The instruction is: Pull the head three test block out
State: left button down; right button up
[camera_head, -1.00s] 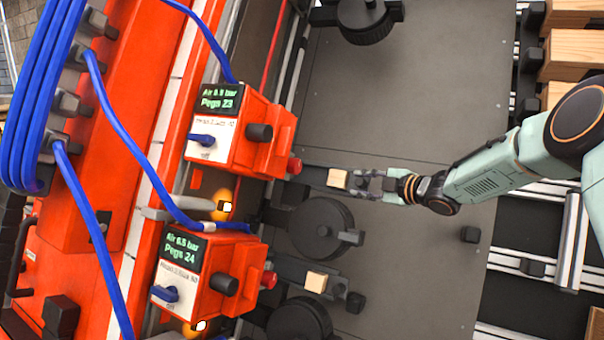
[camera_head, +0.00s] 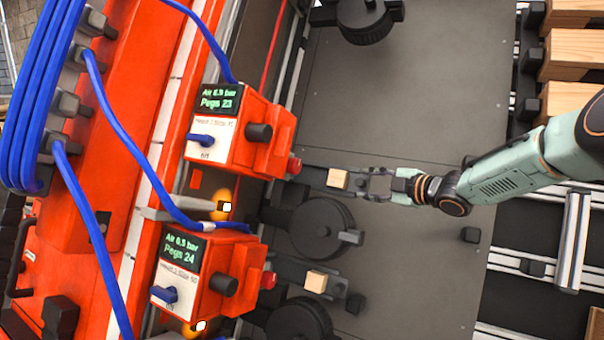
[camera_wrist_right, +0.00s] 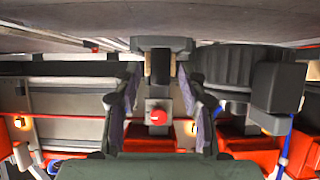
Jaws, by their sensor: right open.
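A small pale wooden block (camera_head: 338,179) sits in a dark holder by the upper orange unit. A second similar block (camera_head: 316,281) sits in a holder by the lower unit. The small white labels are too blurred to tell which is head three. My right gripper (camera_head: 378,184) is open and empty, just right of the upper block, its fingers pointing at it with a small gap. In the right wrist view, a wooden block (camera_wrist_right: 160,66) shows under a dark bracket, between and beyond the open fingers (camera_wrist_right: 160,80). My left gripper is not in view.
The upper orange unit (camera_head: 240,135) reads Pegs 23 and the lower unit (camera_head: 208,275) Pegs 24. Black round parts (camera_head: 321,228) flank the holders. Blue hoses (camera_head: 125,140) run at left. The grey plate (camera_head: 420,90) is mostly clear. Timber (camera_head: 570,55) lies at upper right.

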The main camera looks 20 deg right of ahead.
jog(key=v, duration=0.6)
jog(key=shift+s, duration=0.35)
jog(key=shift+w, duration=0.15)
dwell(0.3)
jog(key=shift+a+r, duration=0.1)
